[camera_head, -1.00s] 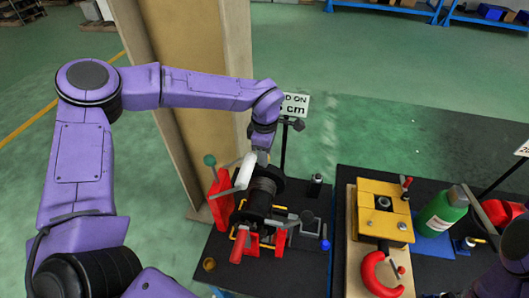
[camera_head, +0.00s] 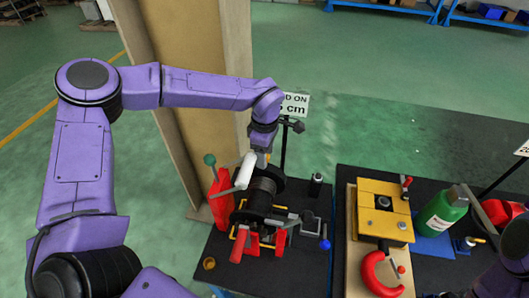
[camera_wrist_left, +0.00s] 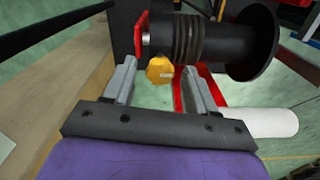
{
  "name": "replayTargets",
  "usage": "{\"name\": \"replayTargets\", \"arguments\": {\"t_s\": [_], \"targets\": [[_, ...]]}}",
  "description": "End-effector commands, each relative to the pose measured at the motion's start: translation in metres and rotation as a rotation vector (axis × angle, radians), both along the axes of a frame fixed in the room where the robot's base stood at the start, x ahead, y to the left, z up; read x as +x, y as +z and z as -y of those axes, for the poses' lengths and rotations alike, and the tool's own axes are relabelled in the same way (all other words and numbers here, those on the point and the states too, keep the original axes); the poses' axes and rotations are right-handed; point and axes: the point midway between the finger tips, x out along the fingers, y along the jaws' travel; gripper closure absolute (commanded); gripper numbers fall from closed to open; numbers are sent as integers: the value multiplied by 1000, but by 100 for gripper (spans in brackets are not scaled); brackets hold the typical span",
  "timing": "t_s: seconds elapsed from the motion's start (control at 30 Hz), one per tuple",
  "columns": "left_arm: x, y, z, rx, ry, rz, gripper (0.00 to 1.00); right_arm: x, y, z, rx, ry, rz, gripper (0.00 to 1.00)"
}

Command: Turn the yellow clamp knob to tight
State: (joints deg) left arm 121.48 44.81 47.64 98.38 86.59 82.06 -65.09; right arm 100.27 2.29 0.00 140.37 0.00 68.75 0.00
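The yellow clamp knob (camera_wrist_left: 160,69) shows in the left wrist view, a small faceted knob beside the threaded black drum (camera_wrist_left: 195,38) of the winch. My left gripper (camera_wrist_left: 158,74) is open, with a grey finger on each side of the knob and a visible gap to both. How deep the knob sits between the fingers I cannot tell. In the head view my left gripper (camera_head: 263,150) points down at the back of the black winch (camera_head: 262,190), and the knob is mostly hidden there. My right gripper is out of view; only part of my right arm shows at the lower right.
A white cylinder (camera_head: 247,168) and a red stand (camera_head: 221,196) are close to the left gripper. A tall beam (camera_head: 195,60) stands behind my left arm. To the right are a yellow block fixture (camera_head: 382,190), a red hook (camera_head: 381,272) and a green bottle (camera_head: 440,212).

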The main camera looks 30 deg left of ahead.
Motion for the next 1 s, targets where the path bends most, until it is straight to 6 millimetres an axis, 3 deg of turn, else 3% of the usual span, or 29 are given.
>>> {"name": "replayTargets", "arguments": {"t_s": [0.27, 0.6, 0.7, 1.0], "targets": [[1, 8, 0, -1, 1, 3, 44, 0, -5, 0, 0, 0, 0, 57], [0, 82, 0, -1, 2, 3, 44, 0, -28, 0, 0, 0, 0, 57], [0, 97, 0, 0, 1, 2, 44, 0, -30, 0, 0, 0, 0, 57], [0, 106, 0, 0, 0, 0, 44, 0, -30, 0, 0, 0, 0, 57]]}}
